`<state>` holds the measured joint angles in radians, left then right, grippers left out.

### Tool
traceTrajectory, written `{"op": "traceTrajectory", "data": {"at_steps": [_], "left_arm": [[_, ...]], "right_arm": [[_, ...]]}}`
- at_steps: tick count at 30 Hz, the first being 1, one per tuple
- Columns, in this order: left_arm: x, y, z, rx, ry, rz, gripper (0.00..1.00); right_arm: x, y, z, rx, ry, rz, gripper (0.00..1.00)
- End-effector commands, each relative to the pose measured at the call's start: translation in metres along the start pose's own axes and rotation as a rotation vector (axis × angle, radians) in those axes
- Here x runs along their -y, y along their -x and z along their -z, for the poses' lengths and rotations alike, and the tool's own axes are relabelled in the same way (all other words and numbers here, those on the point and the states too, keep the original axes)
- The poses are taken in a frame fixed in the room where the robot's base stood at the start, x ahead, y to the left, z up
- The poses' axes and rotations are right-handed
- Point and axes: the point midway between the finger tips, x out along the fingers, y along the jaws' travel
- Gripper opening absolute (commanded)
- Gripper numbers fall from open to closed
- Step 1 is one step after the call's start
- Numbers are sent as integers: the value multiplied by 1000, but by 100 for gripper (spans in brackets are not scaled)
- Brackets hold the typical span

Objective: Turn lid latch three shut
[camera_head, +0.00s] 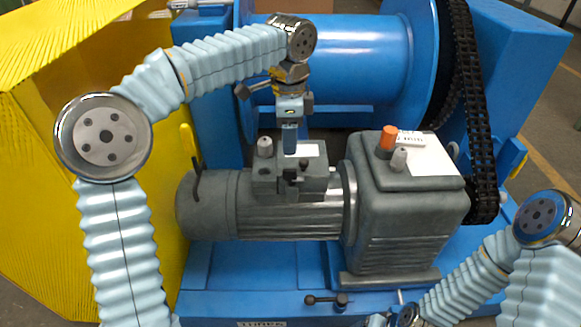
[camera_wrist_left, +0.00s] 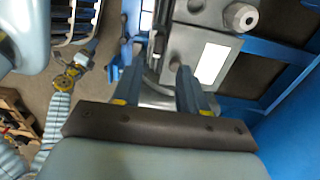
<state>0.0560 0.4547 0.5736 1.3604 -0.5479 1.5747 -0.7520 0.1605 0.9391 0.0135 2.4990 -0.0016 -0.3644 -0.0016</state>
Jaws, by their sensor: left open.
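My left gripper (camera_head: 290,146) points down over the grey box (camera_head: 262,183) on top of the motor. In the left wrist view its two blue fingers (camera_wrist_left: 158,76) are apart, with nothing clearly held between them. A small black latch-like part (camera_head: 290,180) is on the box's front, just below the gripper; it also shows beyond the fingertips (camera_wrist_left: 156,42). I cannot tell whether they touch it, or which way it is turned. A label reading THREE (camera_head: 262,323) is cut by the bottom edge. My right arm is at the lower right; its gripper's fingers are unclear.
A black-knobbed handle (camera_head: 326,301) sits on the blue base near the front. The grey gearbox (camera_head: 408,215) with an orange cap (camera_head: 388,137) stands right of the box. A chain (camera_head: 470,90) runs behind it. A yellow guard (camera_head: 90,170) fills the left.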

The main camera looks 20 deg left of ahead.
Motion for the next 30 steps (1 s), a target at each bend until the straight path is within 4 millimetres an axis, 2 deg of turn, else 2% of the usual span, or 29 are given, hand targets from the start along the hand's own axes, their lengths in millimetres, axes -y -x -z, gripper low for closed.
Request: {"op": "traceTrajectory", "data": {"at_steps": [1, 3, 10, 15, 24, 26, 30], "left_arm": [[0, -17, -1, 2, 1, -3, 43], [0, -33, -1, 2, 0, -2, 43], [0, -75, -1, 1, 1, -2, 43], [0, -88, 0, 0, 0, 0, 43], [0, -90, 0, -1, 1, 1, 43], [0, -90, 0, -1, 1, 0, 35], [0, -90, 0, -1, 1, 0, 13]], "right_arm": [[-3, -6, 1, -2, -1, -1, 73], [-5, -8, 1, -4, -3, -3, 73], [-10, -13, 3, -9, -6, -6, 73], [-11, -14, 4, -10, -7, -8, 73], [-11, -14, 4, -10, -7, -8, 73], [-11, -14, 4, -10, -7, -8, 73], [-11, -14, 4, -10, -7, -8, 73]]}}
